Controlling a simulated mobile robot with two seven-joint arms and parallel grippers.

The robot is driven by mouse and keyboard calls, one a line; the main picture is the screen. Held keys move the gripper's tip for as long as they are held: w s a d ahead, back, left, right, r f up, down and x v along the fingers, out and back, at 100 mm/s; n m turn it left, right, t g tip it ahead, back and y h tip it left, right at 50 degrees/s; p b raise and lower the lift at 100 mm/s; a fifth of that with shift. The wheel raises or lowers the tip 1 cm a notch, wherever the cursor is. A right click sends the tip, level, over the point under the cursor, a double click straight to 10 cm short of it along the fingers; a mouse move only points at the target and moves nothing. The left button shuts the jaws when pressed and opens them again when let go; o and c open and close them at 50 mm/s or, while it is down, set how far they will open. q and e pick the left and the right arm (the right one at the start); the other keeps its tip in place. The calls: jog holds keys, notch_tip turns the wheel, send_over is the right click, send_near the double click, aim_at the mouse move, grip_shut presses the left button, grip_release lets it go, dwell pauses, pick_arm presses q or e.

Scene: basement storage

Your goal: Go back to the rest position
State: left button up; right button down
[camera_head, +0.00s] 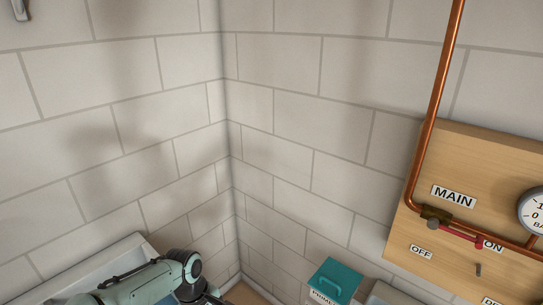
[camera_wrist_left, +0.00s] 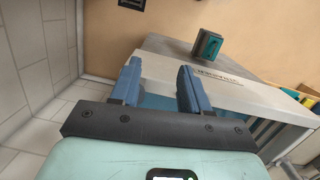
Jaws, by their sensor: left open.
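My left gripper (camera_wrist_left: 157,84) shows in the left wrist view with its two blue fingers apart and nothing between them. Behind the fingers is the edge of a grey-white unit. In the head view, part of my left arm (camera_head: 150,280) shows at the lower left, in front of a white ledge; its fingers are not seen there. My right gripper is in neither view.
A wooden board (camera_head: 470,160) with copper pipe (camera_head: 430,120), a red-handled valve (camera_head: 460,231) and a gauge (camera_head: 535,212) is on the right wall. A teal-lidded box (camera_head: 334,281) stands below. Block walls meet in the corner.

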pick_arm(q)
jog(key=s+d+f+m+h, duration=0.15)
jog(key=s+f, duration=0.35)
jog(key=f, duration=0.7)
jog(key=s+d+f+m+h, duration=0.1)
jog(key=s+f+m, duration=0.3)
jog(key=f, duration=0.9)
jog(key=s+f, duration=0.4)
jog(key=s, duration=0.3)
jog(key=s+f+m, duration=0.1)
jog(key=s+f, duration=0.3)
jog(key=s, duration=0.3)
jog(key=shift+s+f, duration=0.15)
jog(key=shift+s, duration=0.15)
jog(key=shift+d, duration=0.1)
